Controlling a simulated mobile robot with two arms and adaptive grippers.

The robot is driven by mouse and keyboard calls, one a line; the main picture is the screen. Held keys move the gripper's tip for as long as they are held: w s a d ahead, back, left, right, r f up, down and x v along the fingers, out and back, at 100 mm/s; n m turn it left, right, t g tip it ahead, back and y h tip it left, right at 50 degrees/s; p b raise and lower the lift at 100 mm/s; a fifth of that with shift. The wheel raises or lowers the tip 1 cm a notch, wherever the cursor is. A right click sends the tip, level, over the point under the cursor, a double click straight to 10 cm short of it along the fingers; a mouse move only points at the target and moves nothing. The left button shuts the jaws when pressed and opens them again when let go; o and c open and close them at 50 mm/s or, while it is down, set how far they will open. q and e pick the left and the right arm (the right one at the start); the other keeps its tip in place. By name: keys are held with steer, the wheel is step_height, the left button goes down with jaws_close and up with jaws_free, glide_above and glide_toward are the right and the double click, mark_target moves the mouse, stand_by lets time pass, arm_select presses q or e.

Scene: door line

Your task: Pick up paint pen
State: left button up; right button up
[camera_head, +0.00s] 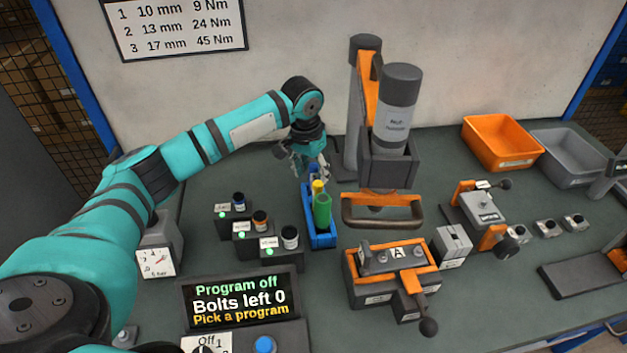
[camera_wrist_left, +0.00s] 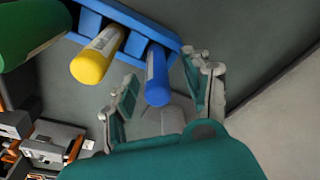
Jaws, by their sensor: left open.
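A blue rack (camera_head: 319,241) on the bench holds a green cylinder (camera_head: 323,212), a yellow cylinder (camera_head: 318,188) and a blue cylinder (camera_head: 313,171) in a row. The paint pen is one of these pen-like items; I cannot read a label to tell which. My left gripper (camera_head: 308,163) is over the far end of the rack. In the left wrist view, my open left gripper (camera_wrist_left: 165,90) has one finger on each side of the blue cylinder (camera_wrist_left: 157,76), with gaps visible. The yellow cylinder (camera_wrist_left: 97,55) stands outside the fingers. My right gripper is not in view.
Several small bottles on dark stands (camera_head: 265,240) are left of the rack. A tall grey and orange press (camera_head: 384,130) stands close to its right. An orange-edged fixture (camera_head: 392,270) is nearer. Orange (camera_head: 500,142) and grey bins are at the back right.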

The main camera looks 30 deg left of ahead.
mark_target(315, 179)
arm_select(q)
steer(key=f, duration=0.3)
steer(key=shift+w+d+f, duration=0.2)
steer(key=shift+w+f, duration=0.15)
jaws_close()
